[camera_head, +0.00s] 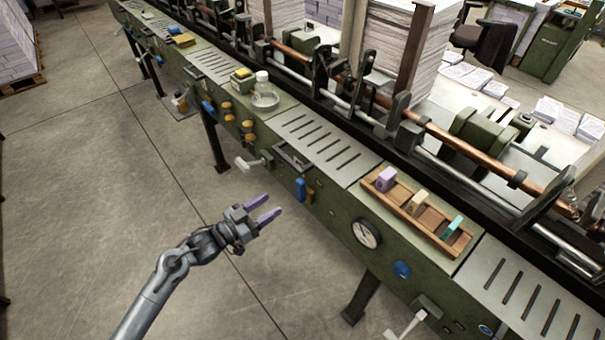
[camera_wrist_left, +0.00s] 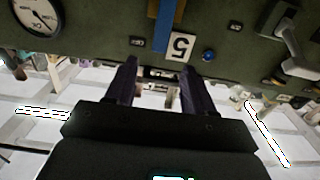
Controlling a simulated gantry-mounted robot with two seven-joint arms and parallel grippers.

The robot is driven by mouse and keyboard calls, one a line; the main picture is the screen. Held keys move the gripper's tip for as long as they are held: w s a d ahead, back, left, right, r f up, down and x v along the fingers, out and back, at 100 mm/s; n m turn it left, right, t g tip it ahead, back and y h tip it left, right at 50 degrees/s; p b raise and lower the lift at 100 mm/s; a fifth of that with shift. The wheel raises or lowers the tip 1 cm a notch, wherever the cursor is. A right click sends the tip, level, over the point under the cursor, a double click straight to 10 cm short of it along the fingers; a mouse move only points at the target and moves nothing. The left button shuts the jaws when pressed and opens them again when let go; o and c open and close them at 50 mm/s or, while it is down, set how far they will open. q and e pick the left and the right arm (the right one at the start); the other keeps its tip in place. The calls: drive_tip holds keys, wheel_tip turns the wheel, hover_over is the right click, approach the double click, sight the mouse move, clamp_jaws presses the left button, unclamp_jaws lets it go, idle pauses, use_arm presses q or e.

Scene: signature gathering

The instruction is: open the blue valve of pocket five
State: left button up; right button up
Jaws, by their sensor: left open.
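The blue valve (camera_head: 300,188) is an upright blue handle on the front face of the green machine, beside a yellow-orange part (camera_head: 310,194). In the left wrist view the blue valve (camera_wrist_left: 163,25) shows as a blue bar next to a white plate marked 5 (camera_wrist_left: 180,47). My left gripper (camera_head: 272,204) is open and empty, its purple fingers pointing at the machine's front, a little short of the blue valve and apart from it. In the left wrist view its two dark fingers (camera_wrist_left: 158,75) stand spread below the plate. My right gripper is not in view.
A round gauge (camera_head: 367,233) and a blue knob (camera_head: 402,269) sit right of the valve. A white crank handle (camera_head: 248,163) and a metal bar handle (camera_head: 291,158) are to its left. A wooden tray (camera_head: 417,214) with coloured blocks lies on top. The floor in front is clear.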

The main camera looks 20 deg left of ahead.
sight(298, 185)
use_arm(q)
drive_tip(key=b+x, duration=0.1)
drive_tip(key=x, duration=0.6)
drive_tip(key=b+x, duration=0.1)
drive_tip(key=x, duration=0.3)
drive_tip(key=shift+r+b, duration=0.35)
drive_tip(key=shift+r, duration=0.05)
clamp_jaws()
